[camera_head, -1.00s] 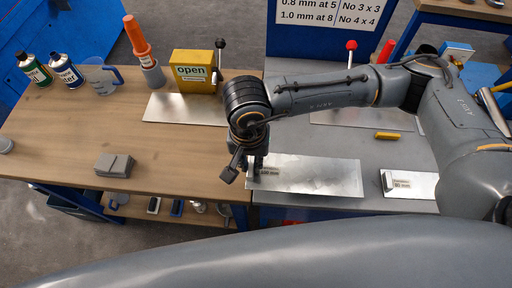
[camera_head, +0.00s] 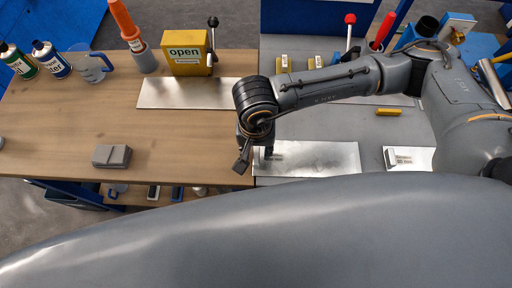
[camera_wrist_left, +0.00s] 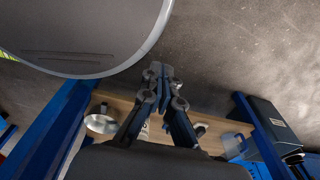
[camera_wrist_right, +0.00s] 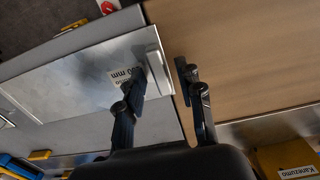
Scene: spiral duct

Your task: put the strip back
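A bright metal strip (camera_head: 315,156) with a white label lies at the front of the grey bench top, its left end at the wooden top. It also shows in the right wrist view (camera_wrist_right: 80,80), where a pale bar (camera_wrist_right: 157,72) runs along its end. My right gripper (camera_head: 257,156) is over that left end. In the right wrist view its fingers (camera_wrist_right: 163,85) are apart, one over the strip near the label and one over the wood, with the strip's end between them. Contact cannot be told. My left gripper (camera_wrist_left: 160,75) has its fingertips together, empty, above the floor and a lower shelf.
Another metal sheet (camera_head: 195,93) lies before the yellow "open" box (camera_head: 188,54). A smaller labelled plate (camera_head: 408,158) lies at right. A grey block (camera_head: 112,156), bottles (camera_head: 50,58) and a jug (camera_head: 92,68) stand on the wood. The middle wood is clear.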

